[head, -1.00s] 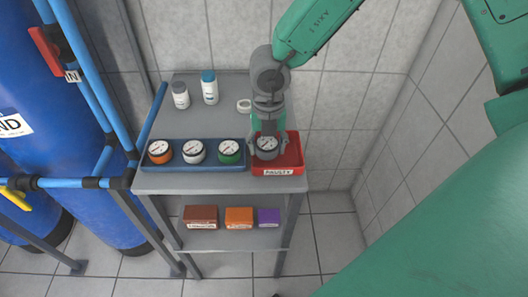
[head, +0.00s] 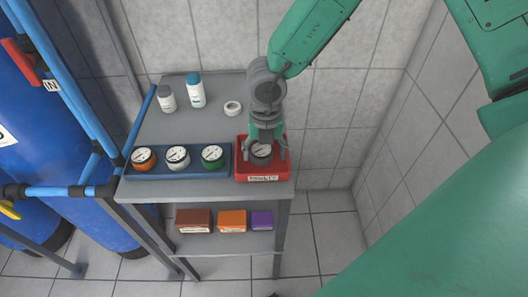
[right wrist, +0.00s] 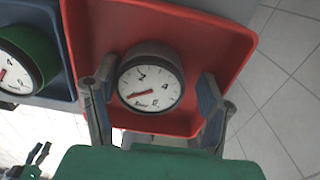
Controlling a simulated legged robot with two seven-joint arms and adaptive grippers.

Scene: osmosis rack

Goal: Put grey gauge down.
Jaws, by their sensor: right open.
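The grey gauge (head: 261,152) sits in the red tray (head: 243,175) labelled FAULTY, at the right end of the cart top. In the right wrist view the grey gauge (right wrist: 151,82) shows its white dial and red needle against the floor of the red tray (right wrist: 215,35). My right gripper (head: 266,157) is over the tray with its fingers on both sides of the gauge. In the right wrist view the right gripper (right wrist: 155,98) is open, with a gap visible between the right finger and the gauge. My left gripper is not in view.
A blue tray (head: 180,174) left of the red tray holds an orange gauge (head: 144,158), a white gauge (head: 177,156) and a green gauge (head: 212,156). Two bottles (head: 195,90) and a white ring (head: 233,108) stand behind. Boxes (head: 232,221) lie on the lower shelf.

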